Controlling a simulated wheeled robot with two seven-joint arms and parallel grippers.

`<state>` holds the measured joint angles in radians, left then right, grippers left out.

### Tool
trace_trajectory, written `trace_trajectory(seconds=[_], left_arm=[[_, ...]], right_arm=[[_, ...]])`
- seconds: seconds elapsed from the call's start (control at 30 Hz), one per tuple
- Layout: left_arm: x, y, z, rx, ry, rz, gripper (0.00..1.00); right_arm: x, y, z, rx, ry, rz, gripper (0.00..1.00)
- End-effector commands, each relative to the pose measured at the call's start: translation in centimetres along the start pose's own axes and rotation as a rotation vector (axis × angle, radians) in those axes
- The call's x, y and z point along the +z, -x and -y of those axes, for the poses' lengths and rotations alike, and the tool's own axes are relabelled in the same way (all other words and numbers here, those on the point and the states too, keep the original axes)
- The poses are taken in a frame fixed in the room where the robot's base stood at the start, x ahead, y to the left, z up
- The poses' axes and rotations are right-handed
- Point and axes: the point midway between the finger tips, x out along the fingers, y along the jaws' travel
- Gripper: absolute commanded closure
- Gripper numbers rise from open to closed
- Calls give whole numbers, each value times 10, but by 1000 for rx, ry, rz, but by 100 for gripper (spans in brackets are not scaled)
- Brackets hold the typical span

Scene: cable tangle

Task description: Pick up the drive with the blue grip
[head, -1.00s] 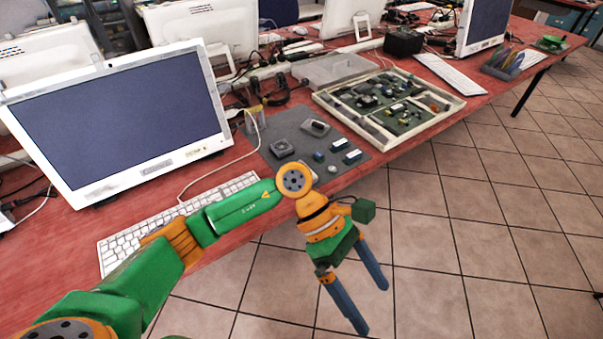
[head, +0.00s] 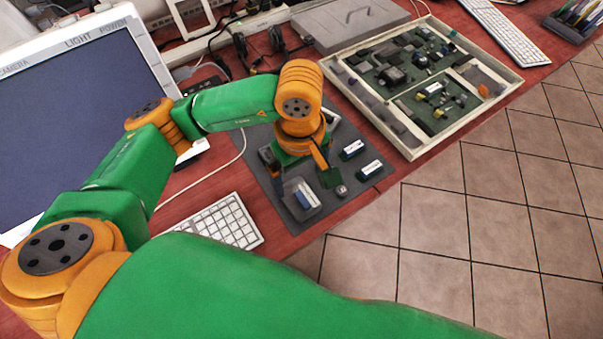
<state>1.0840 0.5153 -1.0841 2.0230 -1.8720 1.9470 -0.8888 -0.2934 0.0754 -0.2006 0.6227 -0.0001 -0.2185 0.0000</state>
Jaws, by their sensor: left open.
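My left gripper (head: 300,162) hangs over the dark grey mat (head: 262,172), fingers down. It is open, and its wrist hides part of the mat. Just in front of it is a grey square tray-like piece (head: 288,205) with a blue-and-white piece (head: 304,195) in or over it. Two small white drives with dark bluish parts lie to the right, one farther (head: 352,149) and one nearer (head: 371,169). I cannot tell which drive has the blue grip. Nothing shows held; the fingertips are mostly hidden. My right gripper is not in view.
A pale-rimmed tray of electronic parts (head: 417,150) stands right of the mat, with a grey flat case (head: 350,22) behind. A monitor (head: 75,100) and white keyboard (head: 222,222) are at left. A small grey lump (head: 341,190) lies near the mat's front edge.

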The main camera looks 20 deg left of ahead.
Motion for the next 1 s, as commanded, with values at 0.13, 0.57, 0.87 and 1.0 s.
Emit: trace_trajectory(seconds=[0.13, 0.57, 0.87, 1.0], left_arm=[[2, -25, 2, -7, 2, 4, 0], [1, -55, 0, 0, 1, 1, 11], [2, -55, 0, 0, 1, 1, 83], [1, -55, 0, 0, 1, 1, 83]], right_arm=[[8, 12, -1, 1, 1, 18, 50], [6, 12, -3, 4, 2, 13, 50], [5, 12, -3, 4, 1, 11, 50], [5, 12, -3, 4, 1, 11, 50]])
